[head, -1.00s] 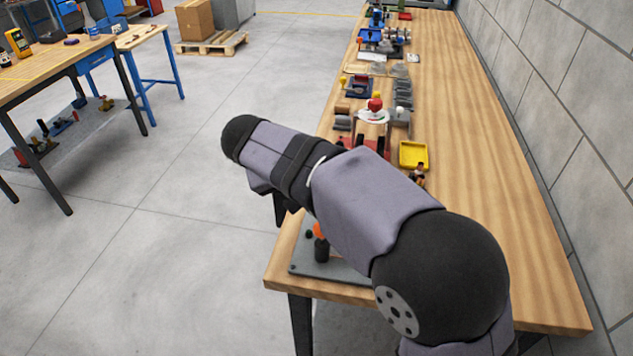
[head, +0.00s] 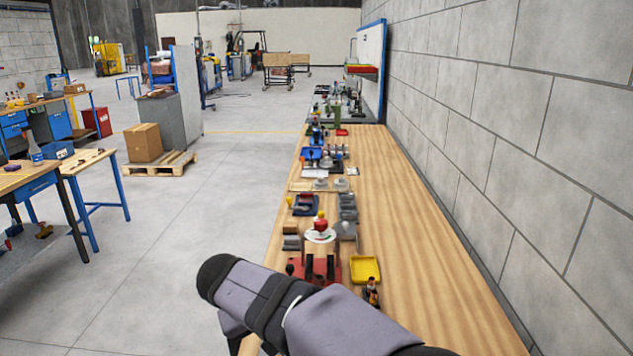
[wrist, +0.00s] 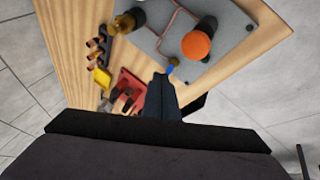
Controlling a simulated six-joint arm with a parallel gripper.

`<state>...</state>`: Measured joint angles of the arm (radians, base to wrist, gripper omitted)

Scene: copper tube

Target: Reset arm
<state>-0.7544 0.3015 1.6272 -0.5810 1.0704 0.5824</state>
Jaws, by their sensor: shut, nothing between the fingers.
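My gripper (wrist: 161,88) shows in the wrist view as dark fingers held together, shut and empty. It hangs over the near end of the wooden workbench, with nothing in its grasp. In the head view my arm's links cross the bottom of the picture, and the gripper itself is hidden. In the wrist view a grey plate (wrist: 228,40) on the bench bears an orange-topped black part (wrist: 197,43) and a brass-coloured part (wrist: 125,22). A small blue-tipped item (wrist: 172,66) shows just beyond the fingertips.
The workbench (head: 430,275) runs along a block wall (head: 530,170). A red fixture (head: 318,269), a yellow tray (head: 365,269) and several small tools line its left side. Bare wood lies to their right. Open floor (head: 180,225) is left of the bench, with a carton (head: 144,142) on a pallet.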

